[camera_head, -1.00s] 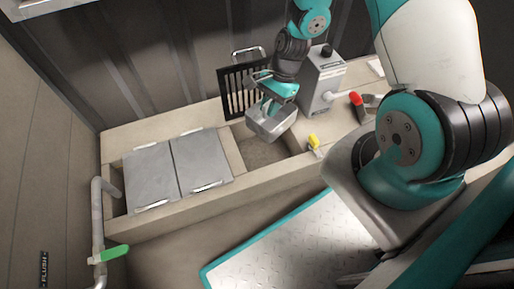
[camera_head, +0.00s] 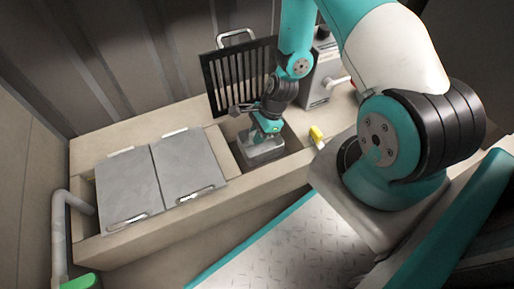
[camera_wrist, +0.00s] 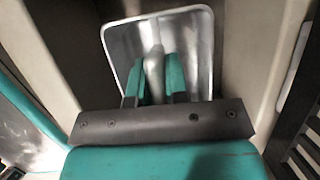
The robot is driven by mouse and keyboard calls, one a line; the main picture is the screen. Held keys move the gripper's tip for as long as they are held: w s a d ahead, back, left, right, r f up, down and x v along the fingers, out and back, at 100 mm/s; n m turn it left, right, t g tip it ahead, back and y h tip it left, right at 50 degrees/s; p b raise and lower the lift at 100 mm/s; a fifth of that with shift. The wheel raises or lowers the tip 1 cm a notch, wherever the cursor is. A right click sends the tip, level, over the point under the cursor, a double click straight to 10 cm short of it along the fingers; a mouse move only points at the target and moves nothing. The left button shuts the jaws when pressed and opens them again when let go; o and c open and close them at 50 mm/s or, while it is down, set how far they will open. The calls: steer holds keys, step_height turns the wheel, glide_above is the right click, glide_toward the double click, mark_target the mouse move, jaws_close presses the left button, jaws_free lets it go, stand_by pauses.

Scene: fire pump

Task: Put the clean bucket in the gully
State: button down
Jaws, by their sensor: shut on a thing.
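The bucket (camera_head: 262,152) is a small grey metal box. It is inside the open gully (camera_head: 290,150), a rectangular recess in the beige ledge, with its rim near the ledge top. My gripper (camera_head: 264,134) is above it, pointing down, shut on the bucket. In the wrist view the two teal fingers of my gripper (camera_wrist: 155,78) are closed on a pale bar across the bucket (camera_wrist: 200,45), and the bucket looks empty. Whether its base touches the gully floor is hidden.
Two grey cover plates (camera_head: 160,178) with handles lie left of the opening. A black slatted grate (camera_head: 240,78) stands upright behind it. A grey pump box (camera_head: 318,85) and a yellow-handled item (camera_head: 317,134) are at the right. A pipe with a green lever (camera_head: 78,282) is at lower left.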

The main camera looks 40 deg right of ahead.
step_height(320, 180, down, 4)
steer(key=b, duration=0.3)
steer(key=shift+f, duration=0.25)
steer(key=shift+r, duration=0.15)
steer(key=c, duration=1.1)
jaws_free()
